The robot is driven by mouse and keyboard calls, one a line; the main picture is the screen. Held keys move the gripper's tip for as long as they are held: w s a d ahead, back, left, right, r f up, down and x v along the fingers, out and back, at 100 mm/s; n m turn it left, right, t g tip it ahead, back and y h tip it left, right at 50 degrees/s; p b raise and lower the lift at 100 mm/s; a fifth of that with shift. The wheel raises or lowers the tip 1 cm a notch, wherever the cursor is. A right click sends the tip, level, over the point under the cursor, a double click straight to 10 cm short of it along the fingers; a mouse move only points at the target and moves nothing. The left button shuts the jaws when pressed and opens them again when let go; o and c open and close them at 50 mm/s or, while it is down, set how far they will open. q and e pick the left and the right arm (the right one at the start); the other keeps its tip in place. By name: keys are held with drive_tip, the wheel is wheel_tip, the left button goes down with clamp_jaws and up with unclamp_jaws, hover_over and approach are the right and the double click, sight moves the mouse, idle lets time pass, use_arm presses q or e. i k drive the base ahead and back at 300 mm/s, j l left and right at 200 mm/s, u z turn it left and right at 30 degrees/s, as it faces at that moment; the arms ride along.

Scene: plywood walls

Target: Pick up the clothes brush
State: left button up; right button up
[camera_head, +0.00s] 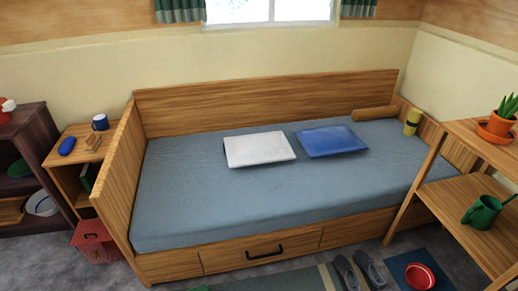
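A small light-wood object (93,141), which looks like the clothes brush, lies on top of the wooden nightstand (73,133) at the left, beside the head of the bed. It is too small to make out its bristles. A blue oblong case (67,146) lies to its left, and a blue mug (100,122) stands just behind it. Neither of my grippers is in view.
The bed (200,205) fills the middle, its end panel (120,175) right of the nightstand. A red crate (95,243) stands on the floor before the nightstand. A dark shelf (30,130) is at left, a wooden shelf (450,190) at right. Slippers (347,272) lie in front.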

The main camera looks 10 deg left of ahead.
sight(93, 141)
drive_tip(key=u, duration=1.5)
